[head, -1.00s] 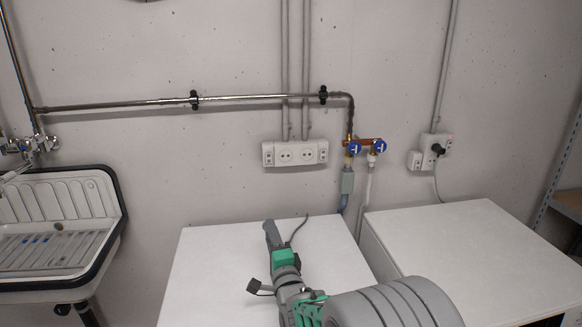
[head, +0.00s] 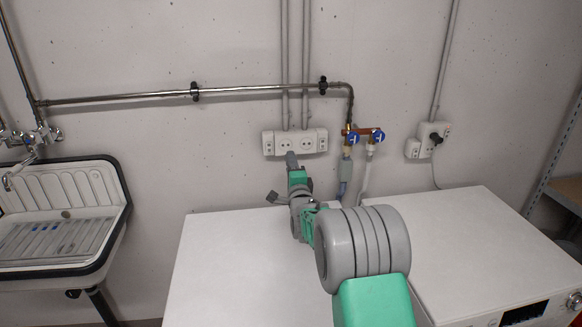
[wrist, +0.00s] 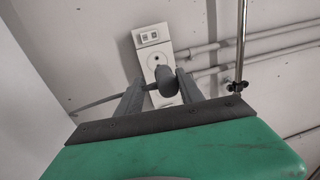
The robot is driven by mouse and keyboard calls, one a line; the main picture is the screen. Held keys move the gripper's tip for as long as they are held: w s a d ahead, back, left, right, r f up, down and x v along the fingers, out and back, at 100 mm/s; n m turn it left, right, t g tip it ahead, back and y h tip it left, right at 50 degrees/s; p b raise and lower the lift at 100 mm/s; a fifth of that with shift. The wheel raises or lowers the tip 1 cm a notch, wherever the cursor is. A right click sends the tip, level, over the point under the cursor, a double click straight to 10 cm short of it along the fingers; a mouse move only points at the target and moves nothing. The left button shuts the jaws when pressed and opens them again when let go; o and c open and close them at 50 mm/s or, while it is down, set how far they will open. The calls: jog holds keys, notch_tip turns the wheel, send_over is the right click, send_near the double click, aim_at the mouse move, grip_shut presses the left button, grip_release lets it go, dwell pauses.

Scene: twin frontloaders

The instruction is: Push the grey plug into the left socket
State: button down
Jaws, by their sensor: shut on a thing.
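My gripper (head: 291,160) is raised toward the wall, with its tips just below the white socket panel (head: 268,144). The left socket (head: 285,145) and the right socket (head: 307,144) show above the tips. In the wrist view my gripper (wrist: 165,82) is shut on the grey plug (wrist: 167,79). The panel (wrist: 148,24) is behind it, and the socket nearest the switch end (wrist: 155,60) is uncovered. The plug overlaps the panel beside that socket. Its pins are hidden, and I cannot tell whether it touches the panel.
A white machine top (head: 235,250) lies below my arm, with another machine (head: 460,235) to the right. A metal pipe (head: 240,91) runs above the panel. Blue-handled valves (head: 353,138) are right of it. A sink (head: 60,225) stands left.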

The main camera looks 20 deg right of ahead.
aim_at(286, 147)
jog(key=b+x, duration=0.1)
jog(key=x, duration=0.1)
jog(key=b+x, duration=0.2)
jog(key=x, duration=0.1)
jog(key=shift+w+f, duration=0.25)
jog(key=shift+w, duration=0.15)
jog(key=shift+d+b, duration=0.1)
jog(key=shift+b, duration=1.5)
dwell(0.8)
dwell(0.4)
jog(key=shift+w, duration=0.35)
jog(key=shift+b+x, duration=0.65)
jog(key=shift+x, duration=0.55)
